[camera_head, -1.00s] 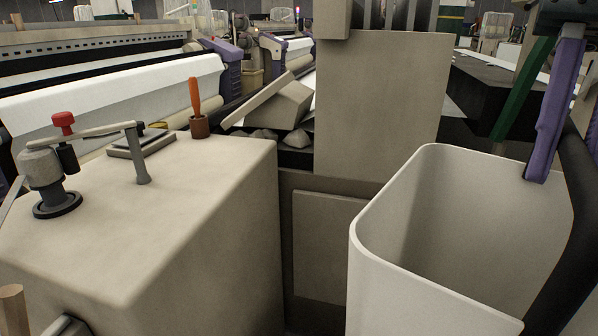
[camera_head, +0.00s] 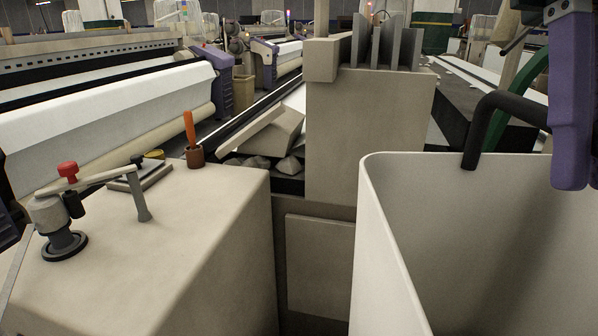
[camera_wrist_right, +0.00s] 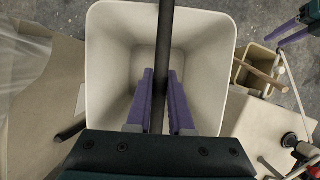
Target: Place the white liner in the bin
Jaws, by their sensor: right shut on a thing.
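The white liner (camera_head: 385,230) is a large off-white open tub at the right of the head view. In the right wrist view I look down into the liner (camera_wrist_right: 108,60), which looks empty. A black bar handle (camera_head: 500,103) arches from its rim. My right gripper (camera_wrist_right: 160,78) is shut on the handle, with a purple finger on each side of the bar. I cannot identify the bin for certain.
A beige cabinet (camera_head: 190,250) with a red-knobbed lever (camera_head: 68,170) and an orange-handled tool (camera_head: 190,128) stands left of the liner. A beige block structure (camera_head: 365,130) stands behind. A tan open box (camera_wrist_right: 262,68) with a wooden rod shows in the wrist view.

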